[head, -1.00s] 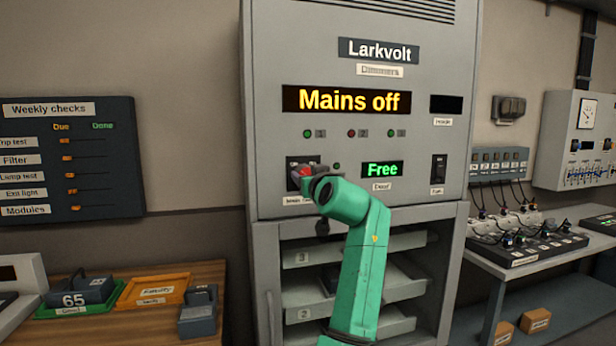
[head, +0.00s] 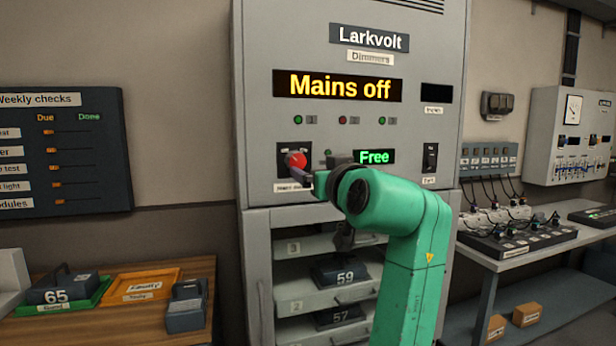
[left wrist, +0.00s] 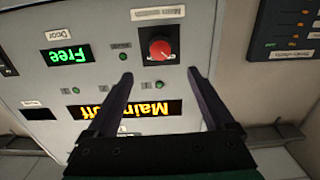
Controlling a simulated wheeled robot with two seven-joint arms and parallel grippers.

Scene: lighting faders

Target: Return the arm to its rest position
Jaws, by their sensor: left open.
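My left gripper (head: 302,178) is in front of the grey Larkvolt dimmer cabinet (head: 262,110), by the red mains knob (head: 296,160). In the left wrist view its two dark fingers (left wrist: 160,85) are spread wide with nothing between them. The red knob (left wrist: 161,49) sits on its black plate beyond the fingertips, apart from them. My green left arm (head: 405,240) crosses the cabinet's lower right part. The yellow display (head: 338,86) reads "Mains off" and the green door display (head: 374,157) reads "Free". My right gripper is not in view.
Below the panel are open shelves with dimmer modules marked 59 (head: 336,272) and 57 (head: 338,318). A wooden table (head: 100,325) at left holds a green tray, an orange tray (head: 146,288) and modules. A bench (head: 520,245) with cabled gear stands at right.

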